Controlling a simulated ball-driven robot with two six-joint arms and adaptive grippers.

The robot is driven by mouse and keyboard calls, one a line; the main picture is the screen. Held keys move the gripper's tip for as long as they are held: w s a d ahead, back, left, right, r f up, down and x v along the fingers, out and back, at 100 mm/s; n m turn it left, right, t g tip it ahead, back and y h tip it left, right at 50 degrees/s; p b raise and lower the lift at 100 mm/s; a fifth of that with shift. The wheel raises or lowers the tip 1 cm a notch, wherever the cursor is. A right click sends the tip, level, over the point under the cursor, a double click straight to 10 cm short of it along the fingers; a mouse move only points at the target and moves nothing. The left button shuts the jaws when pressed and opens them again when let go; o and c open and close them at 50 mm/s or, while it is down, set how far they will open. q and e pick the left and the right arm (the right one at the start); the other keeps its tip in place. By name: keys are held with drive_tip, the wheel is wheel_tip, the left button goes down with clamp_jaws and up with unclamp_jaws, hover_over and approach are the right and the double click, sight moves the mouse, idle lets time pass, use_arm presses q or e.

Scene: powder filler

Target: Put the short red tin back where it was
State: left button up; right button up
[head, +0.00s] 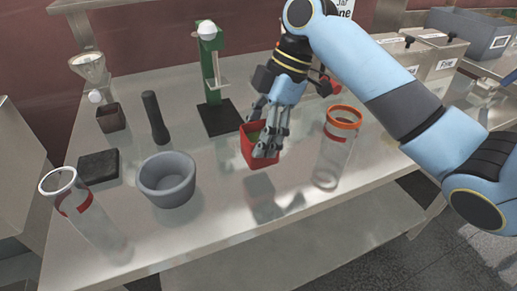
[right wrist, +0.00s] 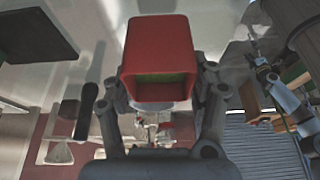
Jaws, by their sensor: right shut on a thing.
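The short red tin (head: 260,156) is an open square container, green inside, held near the middle of the steel table in the head view. It fills the upper middle of the right wrist view (right wrist: 158,45). My right gripper (head: 268,143) reaches down from above with its fingers shut on the tin. In the right wrist view its fingers flank the tin on both sides. A dark patch like a shadow lies on the table below the tin, and the tin looks raised above the surface. My left gripper is not in view.
A clear jar with an orange rim (head: 343,118) stands right of the tin. A green stand (head: 211,70) on a black base is behind it. A grey bowl (head: 167,187), black pestle (head: 155,118), dark pad (head: 98,166), small brown tin (head: 111,118) and another jar (head: 60,182) stand left.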

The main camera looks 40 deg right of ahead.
drive_tip(key=shift+w+f, duration=0.1)
drive_tip(key=shift+f, duration=2)
drive_tip(key=o, duration=1.4)
drive_tip(key=shift+f, duration=0.15)
drive_tip(key=v, duration=1.2)
